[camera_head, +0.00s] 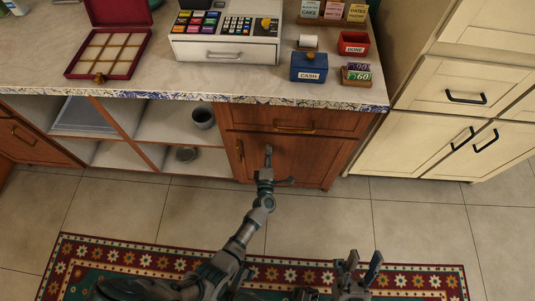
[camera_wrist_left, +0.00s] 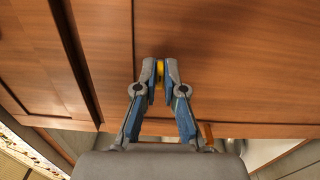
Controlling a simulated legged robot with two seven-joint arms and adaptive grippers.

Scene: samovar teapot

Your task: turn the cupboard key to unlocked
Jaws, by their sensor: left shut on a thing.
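The brown wooden cupboard door (camera_head: 310,160) sits under the counter and is shut. My left gripper (camera_head: 270,158) reaches up to its front. In the left wrist view, the fingertips of this gripper (camera_wrist_left: 160,80) are closed around a small yellow key (camera_wrist_left: 160,72) at the wooden front. Most of the key is hidden between the fingers, so its turn angle cannot be told. The key cannot be made out in the head view. My right gripper (camera_head: 361,264) is low in the picture over the rug, away from the cupboard, with its fingers apart and empty.
The counter (camera_head: 230,82) above carries a cash register (camera_head: 225,50), a red sectioned box (camera_head: 108,50) and a blue cash box (camera_head: 309,67). Open shelves with a grey pot (camera_head: 203,117) are on the left. Cream cabinets (camera_head: 430,145) stand on the right. A patterned rug (camera_head: 420,280) lies on the floor.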

